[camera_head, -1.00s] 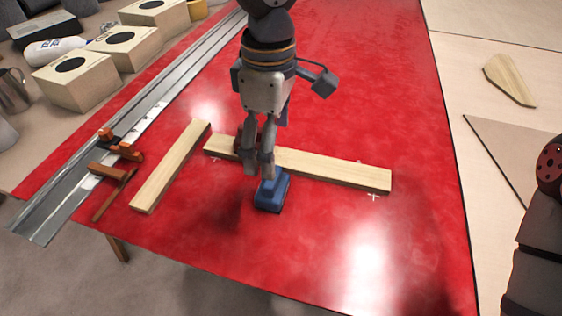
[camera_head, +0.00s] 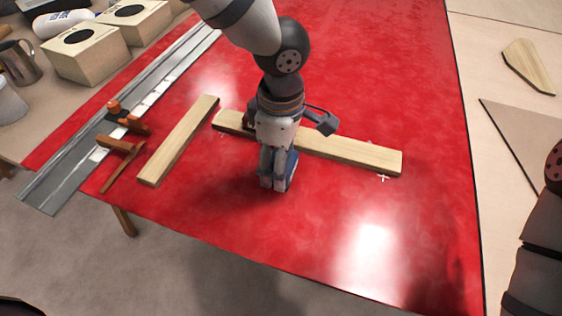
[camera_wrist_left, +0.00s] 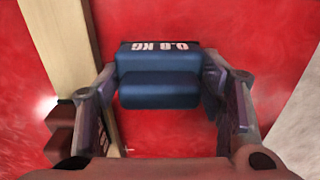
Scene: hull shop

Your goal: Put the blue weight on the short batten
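The blue weight (camera_wrist_left: 160,90), marked 0.8 KG, stands on the red table top between the two fingers of my left gripper (camera_head: 273,185). In the head view the gripper hides most of it, and a blue edge (camera_head: 292,163) shows. In the left wrist view the fingers flank the weight at both sides; I cannot tell whether they press on it. The short batten (camera_head: 180,140) lies flat to the left of the gripper, with a clear top. My right gripper is out of view; only part of my right arm shows at the right edge.
A longer batten (camera_head: 350,152) lies just behind the weight, with a dark red block (camera_wrist_left: 62,125) at it in the left wrist view. Orange-brown clamps (camera_head: 120,148) and a metal rail (camera_head: 60,180) are left of the short batten. The red table (camera_head: 350,230) is clear in front.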

